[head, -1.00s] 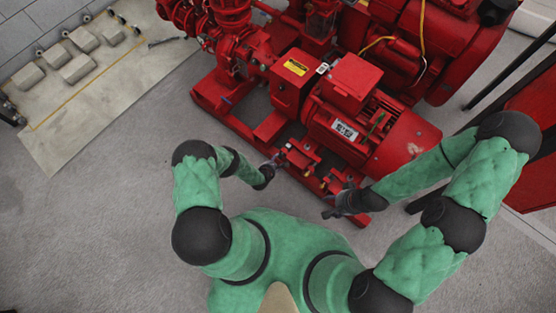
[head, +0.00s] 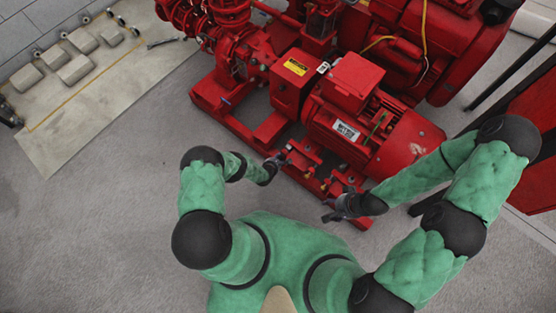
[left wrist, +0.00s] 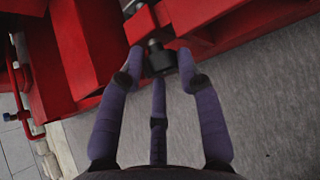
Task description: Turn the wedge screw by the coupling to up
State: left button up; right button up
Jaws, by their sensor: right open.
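The wedge screw (left wrist: 159,58) shows in the left wrist view as a dark head with a lighter shank, at the edge of the red base frame. My left gripper (left wrist: 161,60) has its purple fingers spread around the screw head, with narrow gaps at the sides. I cannot tell whether the middle finger touches it. In the head view my left gripper (head: 276,163) is at the near edge of the pumpset base, and the screw is too small to make out there. My right gripper (head: 328,211) is open and empty near the base's right end.
The red motor (head: 365,125) and the coupling guard (head: 292,82) with its yellow label stand behind the grippers on the red base frame (head: 235,125). Grey floor (head: 110,220) is clear at the left. A red cabinet (head: 535,130) stands at the right.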

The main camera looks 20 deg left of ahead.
pick_arm(q)
jog(key=shift+s+d+f, duration=0.15)
jog(key=shift+s+f, duration=0.05)
jog(key=shift+s, duration=0.05)
jog(key=shift+s+d+f+m+t+y, duration=0.1)
jog(key=shift+m+t+y, duration=0.3)
jog(key=shift+y, duration=0.3)
jog(key=shift+s+d+f+m+t+y, duration=0.15)
jog(key=shift+m+t+y, duration=0.1)
jog(key=shift+m+y, duration=0.4)
jog(key=shift+s+d+f+m+t+y, duration=0.1)
jog(key=shift+m+t+y, duration=0.25)
jog(key=shift+y, duration=0.4)
jog(key=shift+s+y, duration=0.1)
jog(key=shift+y, duration=0.2)
jog(key=o, duration=1.1)
jog(key=shift+a, duration=0.1)
jog(key=shift+a+r, duration=0.1)
jog(key=shift+w+r+t, duration=0.15)
jog(key=shift+w+t, duration=0.15)
jog(key=shift+w, duration=0.05)
